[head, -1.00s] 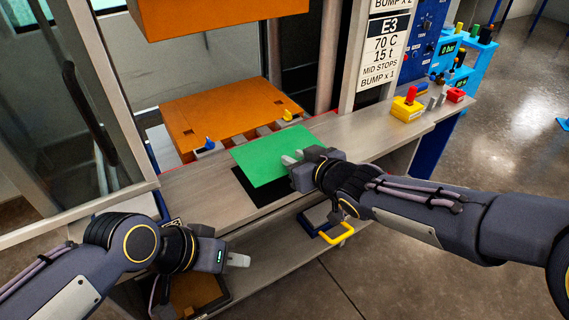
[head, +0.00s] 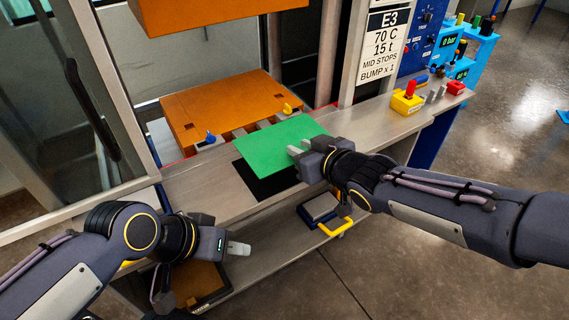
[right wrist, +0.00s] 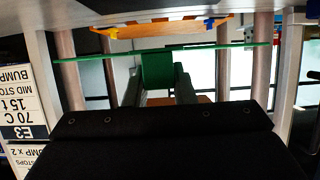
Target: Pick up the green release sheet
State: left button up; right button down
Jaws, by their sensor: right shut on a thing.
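The green release sheet (head: 268,143) is a flat rectangle above the grey ledge in front of the press. My right gripper (head: 298,152) is shut on its near right edge. In the right wrist view the sheet (right wrist: 90,56) shows nearly edge-on, with a green part (right wrist: 157,72) between the fingers (right wrist: 157,88). The sheet looks raised over a black mat (head: 262,187), part of which it hides. My left gripper (head: 238,248) is in front of the ledge at lower left, away from the sheet. Its fingers look close together, but I cannot tell their opening.
The orange lower platen (head: 225,105) lies behind the sheet, with blue and yellow clips at its front; an orange block (head: 215,12) hangs above. A yellow box with a red switch (head: 407,100) stands right on the ledge. A yellow handle (head: 335,228) sticks out below.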

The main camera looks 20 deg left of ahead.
jog(key=s+d, duration=0.5)
jog(key=d, duration=0.1)
dwell(0.4)
